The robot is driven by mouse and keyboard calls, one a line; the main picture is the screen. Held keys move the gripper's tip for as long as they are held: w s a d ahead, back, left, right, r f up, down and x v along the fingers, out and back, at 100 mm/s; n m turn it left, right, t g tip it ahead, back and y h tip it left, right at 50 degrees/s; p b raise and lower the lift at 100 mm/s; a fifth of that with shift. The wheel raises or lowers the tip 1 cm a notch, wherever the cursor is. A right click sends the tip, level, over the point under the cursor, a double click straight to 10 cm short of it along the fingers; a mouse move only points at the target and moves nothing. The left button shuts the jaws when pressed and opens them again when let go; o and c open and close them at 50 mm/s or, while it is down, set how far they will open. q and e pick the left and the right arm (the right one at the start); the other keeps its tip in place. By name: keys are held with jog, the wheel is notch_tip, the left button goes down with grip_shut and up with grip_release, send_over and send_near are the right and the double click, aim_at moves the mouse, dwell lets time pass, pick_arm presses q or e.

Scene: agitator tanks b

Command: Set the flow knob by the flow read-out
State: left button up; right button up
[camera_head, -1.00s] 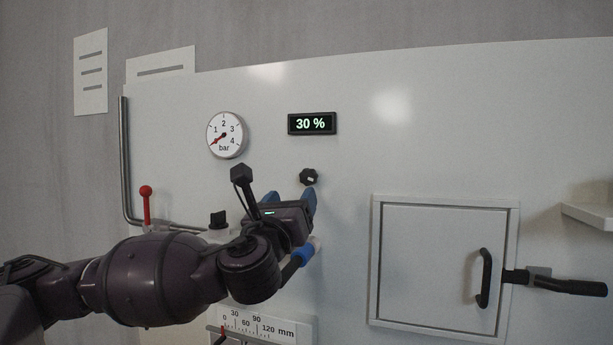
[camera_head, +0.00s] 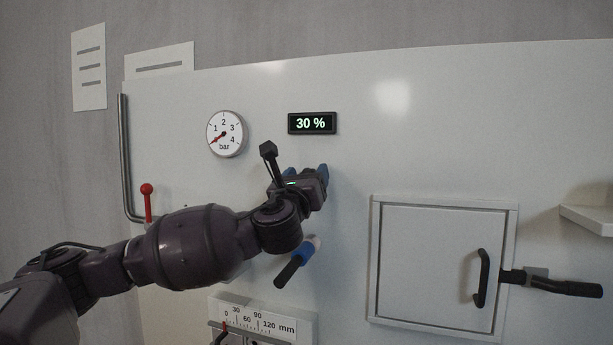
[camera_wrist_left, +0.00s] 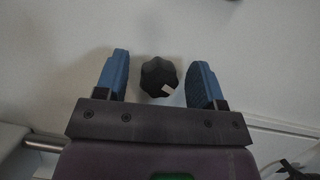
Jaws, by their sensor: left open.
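The flow read-out (camera_head: 312,123) on the white panel shows "30 %" in the head view. The flow knob is hidden behind my left gripper (camera_head: 308,172) in the head view. In the left wrist view the black lobed knob (camera_wrist_left: 158,76) with a pale mark sits between the two blue fingers of my left gripper (camera_wrist_left: 159,78). The fingers are open, with a gap on each side of the knob. My right gripper is not in view.
A bar gauge (camera_head: 225,134) is left of the read-out. A blue-and-black handle (camera_head: 294,264) sticks out below my left gripper. A red-knobbed lever (camera_head: 147,203) is at left. A cabinet door (camera_head: 430,262) with a black handle is at right, and a mm scale (camera_head: 262,322) is below.

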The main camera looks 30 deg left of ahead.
pick_arm(q)
jog(key=c, duration=0.9)
jog(key=n+y, duration=0.1)
jog(key=n, duration=0.1)
jog(key=shift+n+g, duration=0.3)
jog(key=shift+n, duration=0.1)
jog(key=shift+n+g+y, duration=0.4)
jog(key=shift+n+y, duration=0.3)
jog(key=shift+n, duration=0.6)
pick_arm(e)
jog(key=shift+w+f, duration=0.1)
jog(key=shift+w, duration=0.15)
pick_arm(q)
jog(key=o, duration=0.9)
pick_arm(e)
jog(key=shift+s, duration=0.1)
pick_arm(q)
jog(key=b+v, duration=0.2)
jog(key=v, duration=0.9)
jog(key=shift+b, duration=0.3)
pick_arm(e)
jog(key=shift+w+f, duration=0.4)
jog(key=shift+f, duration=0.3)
